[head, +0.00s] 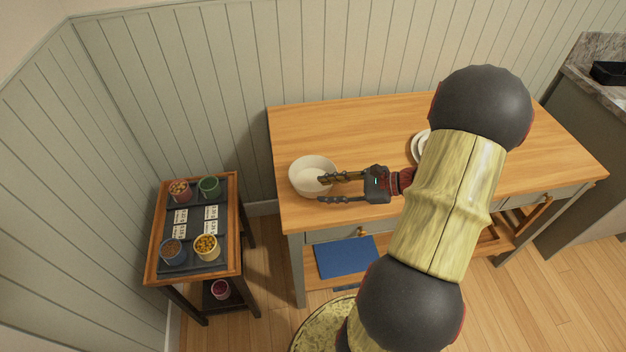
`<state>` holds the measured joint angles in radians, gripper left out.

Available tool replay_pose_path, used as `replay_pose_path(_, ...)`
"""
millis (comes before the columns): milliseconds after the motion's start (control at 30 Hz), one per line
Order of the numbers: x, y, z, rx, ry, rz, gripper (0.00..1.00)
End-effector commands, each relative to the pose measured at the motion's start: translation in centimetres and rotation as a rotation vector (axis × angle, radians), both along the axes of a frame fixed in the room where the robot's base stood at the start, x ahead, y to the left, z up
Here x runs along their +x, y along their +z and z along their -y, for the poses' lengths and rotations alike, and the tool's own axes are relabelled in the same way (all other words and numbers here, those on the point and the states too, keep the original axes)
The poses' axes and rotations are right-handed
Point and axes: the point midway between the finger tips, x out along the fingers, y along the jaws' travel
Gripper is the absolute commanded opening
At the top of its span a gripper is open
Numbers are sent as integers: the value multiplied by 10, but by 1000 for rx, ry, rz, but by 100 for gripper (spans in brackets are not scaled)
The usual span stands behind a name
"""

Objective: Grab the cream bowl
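The cream bowl (301,163) sits upright near the left end of the wooden table, close to its front edge. My gripper (322,189) reaches in from the right at the bowl's right and front side. Its two fingers are spread apart. One finger overlaps the bowl's right rim in the picture, and the other lies along the bowl's front side. I cannot tell whether either finger touches the bowl. Part of the bowl's right side is hidden behind the upper finger.
The wooden table (345,125) is clear behind the bowl. White plates (416,148) are partly hidden behind my arm. A small side table (152,268) at the left holds several small bowls and cards. A panelled wall stands behind. A blue item (346,257) lies on the lower shelf.

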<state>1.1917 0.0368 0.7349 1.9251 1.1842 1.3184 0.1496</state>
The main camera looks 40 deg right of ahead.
Motion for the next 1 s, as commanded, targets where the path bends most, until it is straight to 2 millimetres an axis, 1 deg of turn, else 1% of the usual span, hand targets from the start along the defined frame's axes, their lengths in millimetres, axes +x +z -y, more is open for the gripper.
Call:
replay_pose_path(33, 0, -2, 4, 12, -17, 3, 32)
replay_pose_path(133, 5, -7, 3, 21, -30, 5, 32)
replay_pose_path(367, 23, -17, -9, 19, -26, 5, 32)
replay_pose_path(567, 45, -33, -18, 19, -25, 5, 32)
replay_pose_path(700, 57, -36, -26, 18, -26, 5, 32)
replay_pose_path(800, 60, -37, -28, 18, -27, 3, 32)
replay_pose_path(1000, 60, -36, -28, 18, -28, 4, 32)
